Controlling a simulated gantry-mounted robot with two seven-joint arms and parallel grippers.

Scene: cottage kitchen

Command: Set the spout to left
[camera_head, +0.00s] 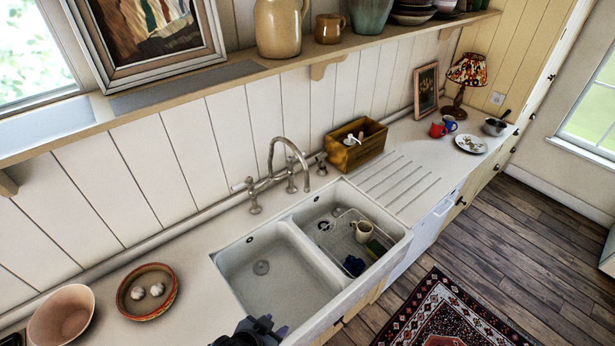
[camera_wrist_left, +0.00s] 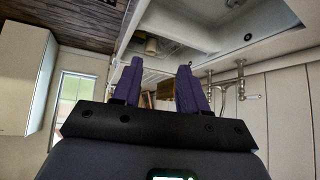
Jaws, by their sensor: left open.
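The metal faucet (camera_head: 258,186) stands behind the white double sink, with a lever on each side. Its arched spout (camera_head: 287,141) rises from the middle and curves to the right; its tip hangs near the back edge of the right basin (camera_head: 356,265). The left basin (camera_head: 255,284) is empty apart from its drain. My left gripper (camera_head: 272,329) is at the bottom edge, in front of the left basin and well apart from the faucet. In the left wrist view its purple fingers (camera_wrist_left: 160,72) are spread and empty, and the faucet (camera_wrist_left: 240,84) shows at the right. My right gripper is not in view.
The right basin holds a wire rack with a cream mug (camera_head: 362,231) and dark items. A wooden caddy (camera_head: 355,143) stands behind it. A bowl with garlic (camera_head: 147,291) and a pink bowl (camera_head: 62,314) sit at left. A shelf (camera_head: 236,81) runs above the faucet.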

